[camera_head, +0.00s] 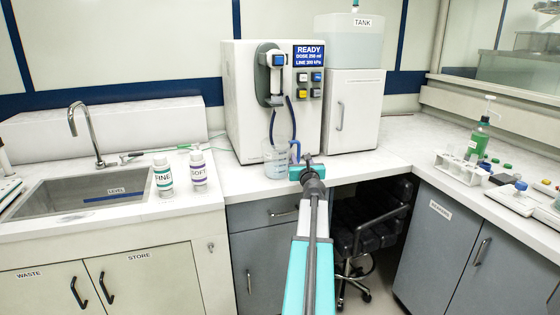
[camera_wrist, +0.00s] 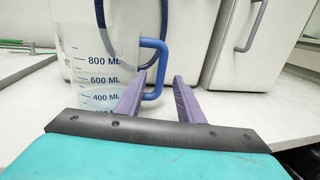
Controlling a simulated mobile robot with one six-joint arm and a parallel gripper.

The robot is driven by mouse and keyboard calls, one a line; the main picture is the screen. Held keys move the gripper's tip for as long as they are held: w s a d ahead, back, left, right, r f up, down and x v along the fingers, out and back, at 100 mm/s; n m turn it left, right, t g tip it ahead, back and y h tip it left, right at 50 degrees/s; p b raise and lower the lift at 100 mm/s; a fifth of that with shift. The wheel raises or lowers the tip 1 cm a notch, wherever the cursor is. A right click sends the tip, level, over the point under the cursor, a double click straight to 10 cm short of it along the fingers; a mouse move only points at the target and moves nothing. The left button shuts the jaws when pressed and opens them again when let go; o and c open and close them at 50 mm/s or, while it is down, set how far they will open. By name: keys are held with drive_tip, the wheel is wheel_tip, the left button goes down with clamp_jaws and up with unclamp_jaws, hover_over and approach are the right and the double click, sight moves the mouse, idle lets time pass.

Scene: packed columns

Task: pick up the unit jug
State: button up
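The jug (camera_head: 277,160) is clear with a blue handle, and it stands upright on the white counter in front of the white dispenser. In the wrist view the jug (camera_wrist: 88,75) is at the left, with blue millilitre marks and its handle (camera_wrist: 163,62) turned to the right. My gripper (camera_head: 303,160) is at the handle side of the jug. In the wrist view my gripper (camera_wrist: 160,77) is open, with one purple finger left of the handle's upright bar and the other right of it. I cannot tell whether either finger touches the handle.
The white dispenser (camera_head: 240,95) with a hanging hose stands behind the jug. A tank cabinet (camera_head: 352,115) is to its right. Two labelled bottles (camera_head: 163,177) (camera_head: 198,170) and a sink (camera_head: 85,190) are left. Bare counter (camera_head: 375,155) lies right of my gripper.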

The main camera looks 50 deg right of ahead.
sight(299, 153)
drive_tip(key=shift+w+d, duration=0.15)
idle(0.3)
drive_tip(key=shift+x, duration=2.5)
drive_tip(key=shift+r, duration=0.1)
clamp_jaws()
